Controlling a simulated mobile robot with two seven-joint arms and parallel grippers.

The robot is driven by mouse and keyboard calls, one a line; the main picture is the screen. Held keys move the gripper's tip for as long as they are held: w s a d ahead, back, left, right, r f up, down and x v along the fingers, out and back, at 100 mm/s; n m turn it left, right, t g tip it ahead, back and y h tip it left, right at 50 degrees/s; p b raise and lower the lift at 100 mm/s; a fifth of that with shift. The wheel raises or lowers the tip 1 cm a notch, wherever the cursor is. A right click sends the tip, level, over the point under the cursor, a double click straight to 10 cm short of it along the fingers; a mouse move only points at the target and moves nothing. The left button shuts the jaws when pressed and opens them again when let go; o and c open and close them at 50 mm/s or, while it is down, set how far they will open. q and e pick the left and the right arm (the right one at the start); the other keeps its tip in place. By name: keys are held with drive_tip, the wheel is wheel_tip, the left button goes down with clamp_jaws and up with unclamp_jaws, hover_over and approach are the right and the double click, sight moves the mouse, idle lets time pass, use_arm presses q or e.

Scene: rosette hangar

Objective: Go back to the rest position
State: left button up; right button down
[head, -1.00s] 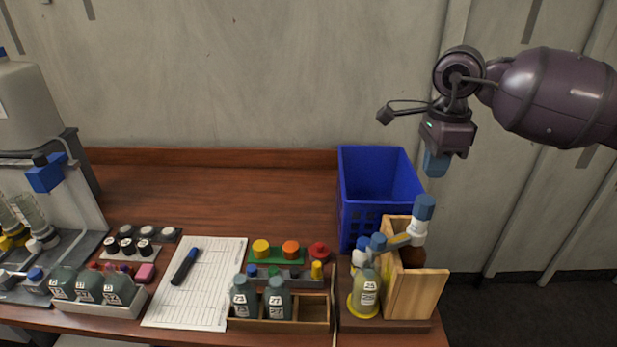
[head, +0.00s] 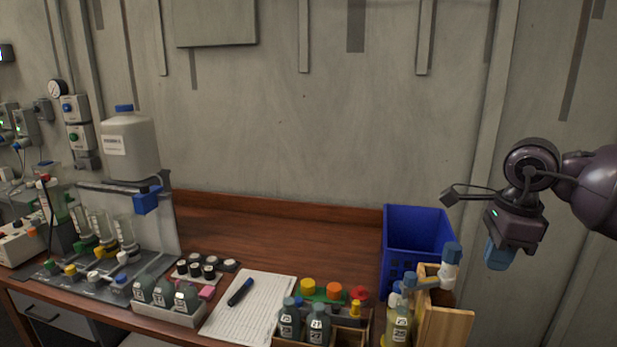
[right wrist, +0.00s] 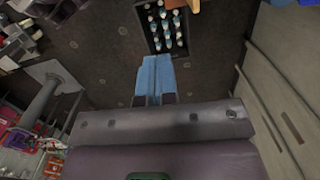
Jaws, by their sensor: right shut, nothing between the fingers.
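My right gripper (head: 497,256) hangs at the right of the head view, with its blue fingers pointing down. It is to the right of the blue basket and apart from it, in front of the grey wall. In the right wrist view its blue fingers (right wrist: 155,80) are together with nothing between them, above a dark floor. My left gripper is not in view.
The wooden bench (head: 240,232) holds a blue basket (head: 412,222), a wooden box (head: 446,325), a paper sheet (head: 250,312), a white bottle tray (head: 168,314) and a large jug (head: 130,150). A dark crate of bottles (right wrist: 166,28) shows in the right wrist view. The bench's back middle is clear.

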drive_tip(key=w+a+r+m+t+y, duration=0.2)
drive_tip(key=a+r+m+y, duration=0.25)
drive_tip(key=a+y, duration=0.45)
drive_tip(key=w+a+r+m+t+y, duration=0.25)
drive_tip(key=a+r+y, duration=0.35)
drive_tip(key=a, duration=0.4)
drive_tip(key=d+f+m+t+h, duration=0.3)
drive_tip(key=f+m+t, duration=0.1)
drive_tip(key=f+m, duration=0.6)
drive_tip(key=d+f+m+t+h, duration=0.4)
drive_tip(key=f+m, duration=0.3)
drive_tip(key=m, duration=0.5)
drive_tip(key=d+f+m+t+h, duration=0.35)
drive_tip(key=f+m, duration=0.55)
drive_tip(key=m, duration=0.3)
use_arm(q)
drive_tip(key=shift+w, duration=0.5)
use_arm(e)
drive_tip(key=s+d+f+m+g+h, duration=0.2)
drive_tip(key=s+f+m, duration=0.2)
drive_tip(key=s+f, duration=0.7)
drive_tip(key=s+d+f+m+g+h, duration=0.2)
drive_tip(key=s+d+f+m+h, duration=0.1)
drive_tip(key=s+f, duration=0.9)
drive_tip(key=shift+s+f+m+g, duration=0.2)
drive_tip(key=shift+s+m+g, duration=0.25)
drive_tip(key=shift+m, duration=0.45)
